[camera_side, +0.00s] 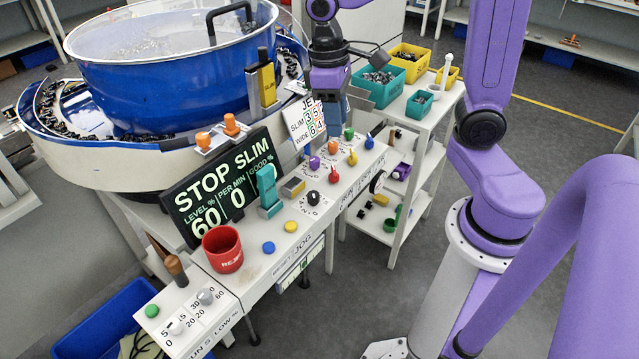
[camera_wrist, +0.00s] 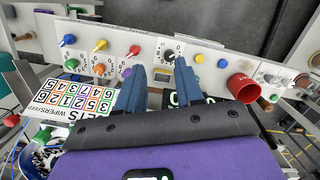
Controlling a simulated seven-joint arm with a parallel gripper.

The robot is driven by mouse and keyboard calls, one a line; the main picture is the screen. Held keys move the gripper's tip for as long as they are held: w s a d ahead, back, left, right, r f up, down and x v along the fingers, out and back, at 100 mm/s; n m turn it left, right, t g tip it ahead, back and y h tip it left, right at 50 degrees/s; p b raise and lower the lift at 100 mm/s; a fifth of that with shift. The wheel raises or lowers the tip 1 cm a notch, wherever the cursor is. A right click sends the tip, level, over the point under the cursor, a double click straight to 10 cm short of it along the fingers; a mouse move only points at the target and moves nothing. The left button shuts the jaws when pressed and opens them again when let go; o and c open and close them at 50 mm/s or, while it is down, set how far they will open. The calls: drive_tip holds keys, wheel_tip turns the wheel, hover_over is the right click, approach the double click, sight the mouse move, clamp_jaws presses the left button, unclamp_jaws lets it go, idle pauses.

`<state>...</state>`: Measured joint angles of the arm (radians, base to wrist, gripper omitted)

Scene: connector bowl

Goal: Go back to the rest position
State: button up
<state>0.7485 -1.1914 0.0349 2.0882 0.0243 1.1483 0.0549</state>
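My gripper (camera_side: 334,108) hangs in the side view above the back of the control panel (camera_side: 262,262), beside the number card (camera_side: 308,122). In the wrist view its two blue-grey fingers (camera_wrist: 159,66) are apart, with nothing seen between them. Past the fingers the wrist view shows the panel with a black knob (camera_wrist: 169,55), a red cup (camera_wrist: 242,88) and coloured knobs. In the side view the fingertips are partly hard to make out against the panel. The rest position itself is not marked in either view.
The blue bowl feeder (camera_side: 165,85) stands at the left, close to my gripper. A display (camera_side: 222,190) reads STOP SLIM. The red cup (camera_side: 222,248) and a teal lever (camera_side: 268,190) stand up from the panel. A shelf cart (camera_side: 425,125) with bins is to the right.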

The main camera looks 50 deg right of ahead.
drive_tip(key=s+a+f+n+t, duration=0.1)
drive_tip(key=s+n, duration=0.7)
drive_tip(key=s, duration=0.8)
drive_tip(key=shift+s+a+f+t+y, duration=0.15)
drive_tip(key=shift+a+f+t+y, duration=0.2)
drive_tip(key=shift+a+f, duration=0.55)
drive_tip(key=shift+a+r, duration=0.15)
drive_tip(key=shift+r, duration=0.1)
